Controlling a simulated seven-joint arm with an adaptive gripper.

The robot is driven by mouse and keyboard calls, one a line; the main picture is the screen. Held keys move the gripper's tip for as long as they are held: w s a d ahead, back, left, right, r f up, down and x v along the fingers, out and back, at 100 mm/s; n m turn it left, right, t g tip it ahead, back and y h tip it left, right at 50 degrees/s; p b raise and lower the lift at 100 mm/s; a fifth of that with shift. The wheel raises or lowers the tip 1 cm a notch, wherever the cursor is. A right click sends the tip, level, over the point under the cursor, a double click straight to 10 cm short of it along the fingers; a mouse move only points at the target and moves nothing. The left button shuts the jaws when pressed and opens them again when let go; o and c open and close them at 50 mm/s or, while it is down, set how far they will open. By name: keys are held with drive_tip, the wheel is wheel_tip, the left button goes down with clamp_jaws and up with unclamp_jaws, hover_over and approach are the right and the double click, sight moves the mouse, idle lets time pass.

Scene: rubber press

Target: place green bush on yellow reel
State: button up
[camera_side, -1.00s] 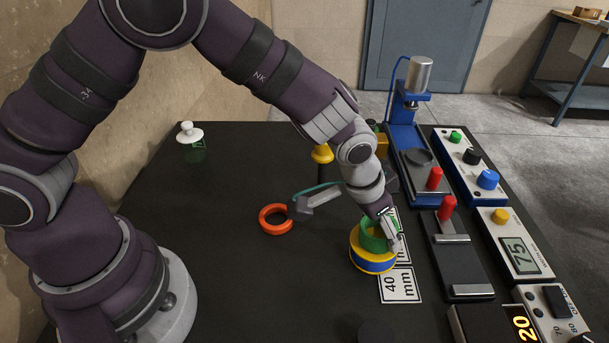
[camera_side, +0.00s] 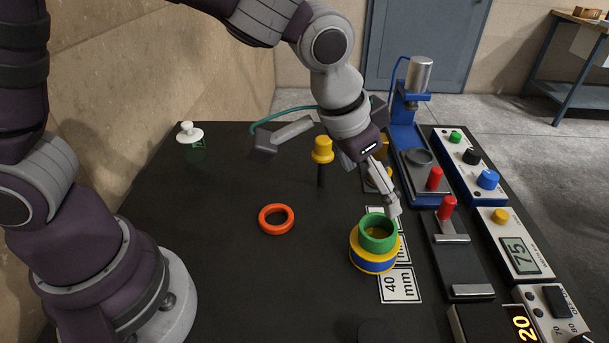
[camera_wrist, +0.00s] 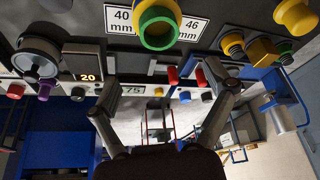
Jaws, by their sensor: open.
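The green bush (camera_side: 378,238) is a short ring. It sits upright on top of the yellow reel (camera_side: 358,258), which has a blue band around its middle. In the wrist view the green bush (camera_wrist: 158,41) shows at the top, with the yellow reel's rim (camera_wrist: 142,32) around it. My gripper (camera_side: 391,200) is open, just above and behind the bush in the side view, apart from it. In the wrist view the fingers of my gripper (camera_wrist: 160,93) are spread wide with nothing between them.
An orange ring (camera_side: 264,222) lies on the black table to the left. A yellow-topped post (camera_side: 322,150) stands behind it. Size cards (camera_side: 400,286) lie by the reel. A black fixture with a red knob (camera_side: 447,208), a blue press (camera_side: 404,140) and control boxes (camera_side: 513,240) line the right.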

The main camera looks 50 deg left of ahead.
drive_tip(key=s+a+r+n+t+y, duration=0.1)
drive_tip(key=s+a+r+n, duration=0.2)
drive_tip(key=s+a+r, duration=0.3)
drive_tip(key=s+a, duration=0.5)
drive_tip(key=a, duration=0.4)
drive_tip(key=shift+s+r+n, duration=0.2)
drive_tip(key=shift+s+n, duration=0.1)
drive_tip(key=shift+s, duration=0.1)
